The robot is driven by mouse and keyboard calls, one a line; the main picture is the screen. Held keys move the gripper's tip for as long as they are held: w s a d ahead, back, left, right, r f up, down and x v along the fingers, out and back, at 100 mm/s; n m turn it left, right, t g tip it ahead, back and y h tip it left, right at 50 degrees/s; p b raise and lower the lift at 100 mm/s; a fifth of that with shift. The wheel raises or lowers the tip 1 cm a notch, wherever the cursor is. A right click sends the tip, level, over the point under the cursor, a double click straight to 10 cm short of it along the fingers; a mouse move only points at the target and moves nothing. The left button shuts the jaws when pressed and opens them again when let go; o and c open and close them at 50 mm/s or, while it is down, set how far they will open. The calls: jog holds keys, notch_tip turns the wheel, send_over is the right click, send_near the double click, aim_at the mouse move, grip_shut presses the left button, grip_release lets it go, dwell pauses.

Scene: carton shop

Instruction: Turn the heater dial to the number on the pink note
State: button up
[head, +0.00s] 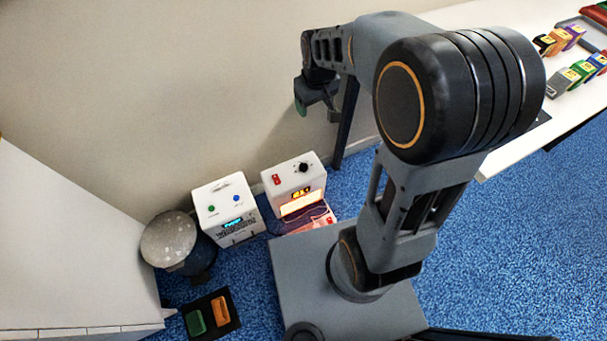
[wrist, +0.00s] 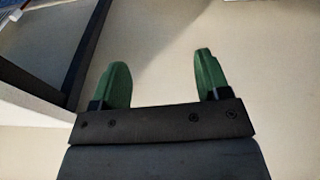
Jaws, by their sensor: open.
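The heater (head: 292,190) is a white box on the blue floor by the wall, with a glowing orange front. A black dial (head: 303,168) sits on its top, beside a small red switch (head: 277,179). The dial's numbers are too small to read. I cannot make out a pink note in either view. My gripper (head: 301,106) is held up near the wall, well apart from the heater and above it in the picture. In the wrist view its green fingers (wrist: 162,78) are spread with nothing between them, facing the bare wall.
Another white box (head: 226,208) with a blue display stands left of the heater. Beside it are a grey-topped round bin (head: 170,240) and a black tray (head: 238,322) with green and orange pieces. A white table (head: 520,140) with several coloured items is at right.

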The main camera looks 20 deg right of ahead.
jog(key=w+f+n+g+b, duration=0.1)
jog(key=w+f+b, duration=0.25)
jog(key=f, duration=0.55)
jog(key=w+f+n+b, duration=0.1)
jog(key=w+f+b, duration=0.25)
jog(key=f, duration=0.55)
jog(key=w+f+n+g+b, duration=0.1)
jog(key=w+f+b, duration=0.25)
jog(key=f, duration=0.65)
jog(key=b, duration=0.3)
send_over(303, 165)
notch_tip(303, 165, down, 8)
jog(key=shift+n, duration=0.3)
notch_tip(303, 165, down, 14)
jog(key=b, duration=0.4)
jog(key=shift+d+b, duration=0.1)
jog(key=shift+b, duration=0.25)
jog(key=c, duration=0.9)
